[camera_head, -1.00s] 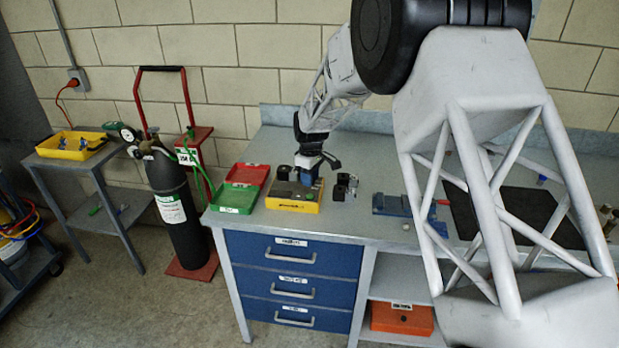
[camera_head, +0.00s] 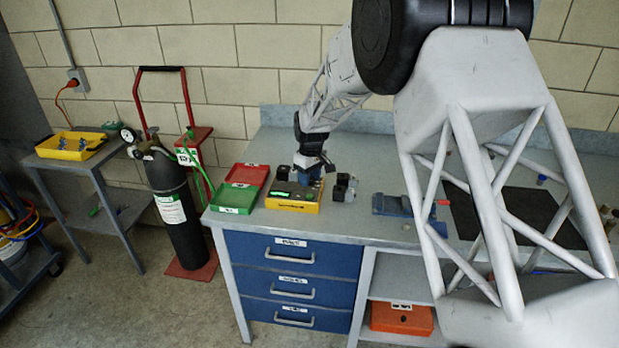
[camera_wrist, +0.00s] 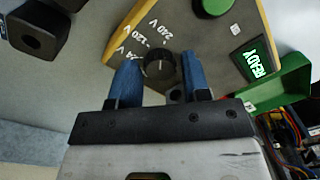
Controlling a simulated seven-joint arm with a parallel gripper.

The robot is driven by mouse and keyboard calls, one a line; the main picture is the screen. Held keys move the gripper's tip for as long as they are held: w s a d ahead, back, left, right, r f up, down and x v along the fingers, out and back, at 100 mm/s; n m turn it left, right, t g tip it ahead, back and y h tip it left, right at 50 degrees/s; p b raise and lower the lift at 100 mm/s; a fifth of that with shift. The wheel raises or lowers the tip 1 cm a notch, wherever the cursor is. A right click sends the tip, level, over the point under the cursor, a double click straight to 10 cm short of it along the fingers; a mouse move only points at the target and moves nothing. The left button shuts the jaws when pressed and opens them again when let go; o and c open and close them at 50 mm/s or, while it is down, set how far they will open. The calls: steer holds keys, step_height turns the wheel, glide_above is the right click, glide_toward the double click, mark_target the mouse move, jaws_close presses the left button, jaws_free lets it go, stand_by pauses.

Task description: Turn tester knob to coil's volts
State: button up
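The yellow tester (camera_head: 293,207) sits on the bench with its grey top face up. In the wrist view, the tester (camera_wrist: 122,32) shows the printed marks 24 V, 120 V and 240 V around a dark round knob (camera_wrist: 158,66). A thin pale line shows on the knob; I cannot tell surely which mark it points to. My gripper (camera_wrist: 161,77) has its two blue fingers on either side of the knob, with narrow gaps showing. My gripper is also over the tester in the head view (camera_head: 308,178). A black coil (camera_wrist: 38,34) stands beside the tester; its voltage is unreadable.
A green READY display (camera_wrist: 258,66) and a green button (camera_wrist: 213,5) are on the tester. Dark coils stand close by, one on the right (camera_head: 344,187) and one on the left (camera_head: 283,172). Green (camera_head: 236,198) and red (camera_head: 247,174) trays lie to the left. A blue vise (camera_head: 392,205) is to the right.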

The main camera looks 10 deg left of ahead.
steer(key=shift+o, duration=1)
steer(key=shift+w+d+r, duration=0.1)
steer(key=shift+w+r, duration=0.05)
steer(key=shift+r, duration=3.7)
steer(key=n, duration=0.4)
steer(key=shift+n, duration=0.4)
steer(key=n, duration=0.4)
steer(key=shift+f, duration=0.2)
steer(key=shift+s+f, duration=0.2)
steer(key=shift+f, duration=3.55)
